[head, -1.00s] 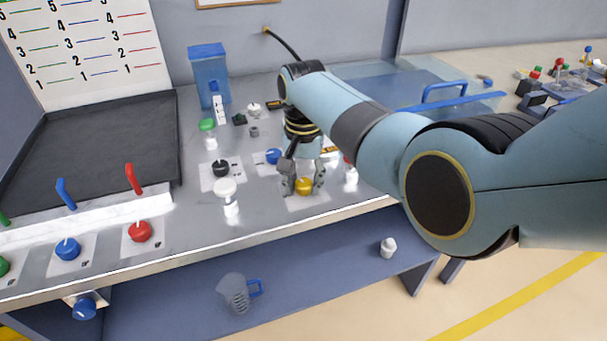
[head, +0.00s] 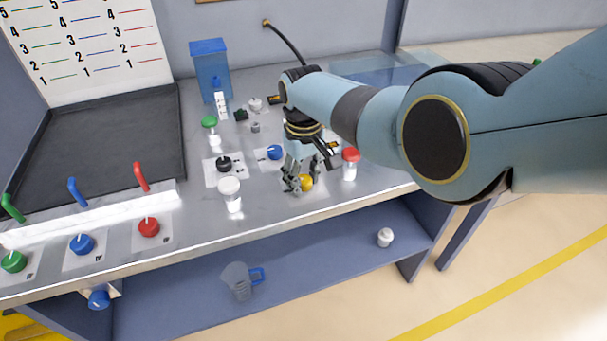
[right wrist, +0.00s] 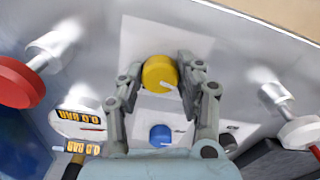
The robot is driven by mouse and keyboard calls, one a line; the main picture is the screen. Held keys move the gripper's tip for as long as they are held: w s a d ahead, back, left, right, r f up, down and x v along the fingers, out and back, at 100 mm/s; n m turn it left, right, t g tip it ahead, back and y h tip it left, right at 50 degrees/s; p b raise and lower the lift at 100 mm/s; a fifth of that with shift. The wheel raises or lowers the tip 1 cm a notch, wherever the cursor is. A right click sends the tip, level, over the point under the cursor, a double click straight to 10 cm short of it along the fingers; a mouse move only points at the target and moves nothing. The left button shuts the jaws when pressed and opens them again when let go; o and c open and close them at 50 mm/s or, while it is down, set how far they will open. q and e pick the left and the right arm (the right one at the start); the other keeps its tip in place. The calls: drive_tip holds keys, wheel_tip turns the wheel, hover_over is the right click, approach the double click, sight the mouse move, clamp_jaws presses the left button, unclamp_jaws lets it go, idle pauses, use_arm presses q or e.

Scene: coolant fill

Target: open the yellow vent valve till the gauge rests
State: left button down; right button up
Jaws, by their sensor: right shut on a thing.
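The yellow vent valve is a round knob (head: 307,183) with a pale pointer line, on a light plate near the front edge of the bench. In the right wrist view the yellow knob (right wrist: 158,73) sits between the fingers. My right gripper (head: 301,180) points down and is shut on the knob, one finger on each side (right wrist: 160,77). A gauge (right wrist: 82,117) shows orange digits that look like 0.0 BAR in the right wrist view. A second similar readout (right wrist: 83,148) lies just below it. My left gripper is out of view.
A blue knob (head: 275,152) and a black knob (head: 223,163) stand near the yellow one. A red-capped white fitting (head: 350,163) is close on the right, a white-capped one (head: 230,193) on the left. A jug (head: 238,281) rests on the lower shelf.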

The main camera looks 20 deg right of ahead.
sight(303, 179)
drive_tip(key=shift+n, duration=0.8)
drive_tip(key=o, duration=1.1)
drive_tip(key=shift+o, duration=0.2)
wheel_tip(303, 179, up, 12)
